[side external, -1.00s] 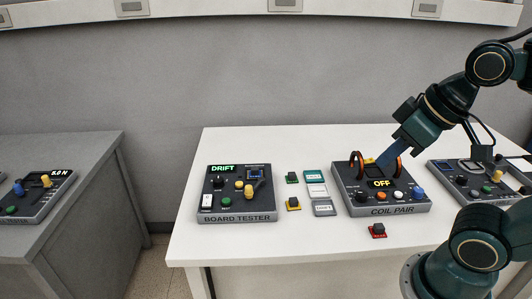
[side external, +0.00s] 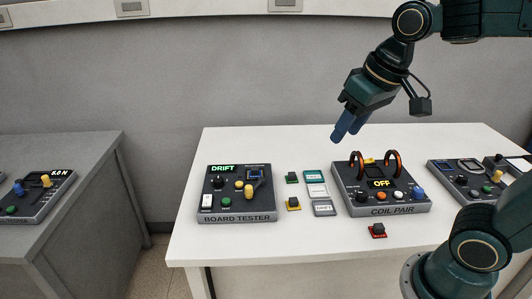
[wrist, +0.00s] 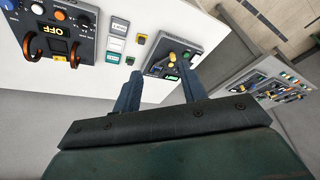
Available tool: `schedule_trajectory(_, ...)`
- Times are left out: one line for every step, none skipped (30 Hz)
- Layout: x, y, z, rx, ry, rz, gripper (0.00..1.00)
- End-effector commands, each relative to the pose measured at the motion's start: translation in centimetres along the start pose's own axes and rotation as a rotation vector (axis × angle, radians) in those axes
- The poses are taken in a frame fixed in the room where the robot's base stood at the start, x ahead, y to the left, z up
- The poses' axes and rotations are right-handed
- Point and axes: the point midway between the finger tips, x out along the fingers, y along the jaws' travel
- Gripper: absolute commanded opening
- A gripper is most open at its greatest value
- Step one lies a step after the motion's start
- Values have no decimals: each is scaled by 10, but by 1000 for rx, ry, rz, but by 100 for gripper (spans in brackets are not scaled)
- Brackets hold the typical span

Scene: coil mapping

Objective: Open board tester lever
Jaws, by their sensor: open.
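The board tester (side external: 236,216) is a dark box at the left of the white table, with a green "DRIFT" display, knobs and a white switch. Its lever (side external: 252,189) has a yellow handle and stands on the right part of its top. The tester also shows in the wrist view (wrist: 173,54), between the fingers and beyond them. My gripper (side external: 347,130) is open and empty, in the air above the back of the table, to the right of the tester and well apart from it. Its blue fingers also show in the wrist view (wrist: 158,92).
The coil pair box (side external: 402,209) with two orange coils and an "OFF" display stands right of centre. Small coloured blocks and cards (side external: 314,190) lie between the boxes. A red-based block (side external: 377,230) lies in front. Another device stands on the grey side table (side external: 70,250).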

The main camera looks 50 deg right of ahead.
Motion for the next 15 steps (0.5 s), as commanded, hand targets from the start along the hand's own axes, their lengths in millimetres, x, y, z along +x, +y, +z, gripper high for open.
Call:
schedule_trajectory(4, -2, -10, 12, -17, 2, 42)
schedule_trajectory(6, -2, -16, 20, -24, 3, 42)
schedule_trajectory(9, -4, -24, 32, -35, 5, 42)
schedule_trajectory(11, -4, -29, 41, -42, 6, 42)
schedule_trajectory(14, -5, -35, 49, -49, 7, 42)
schedule_trajectory(17, -6, -42, 60, -60, 9, 42)
schedule_trajectory(20, -7, -48, 69, -68, 11, 42)
schedule_trajectory(23, -8, -53, 77, -76, 12, 42)
schedule_trajectory(28, -9, -60, 88, -87, 15, 42)
schedule_trajectory(31, -10, -66, 97, -94, 16, 42)
schedule_trajectory(34, -10, -71, 105, -102, 18, 42)
schedule_trajectory(39, -11, -78, 116, -112, 21, 42)
schedule_trajectory(43, -12, -83, 125, -119, 22, 42)
schedule_trajectory(47, -13, -88, 133, -127, 24, 42)
schedule_trajectory(53, -14, -95, 144, -137, 27, 42)
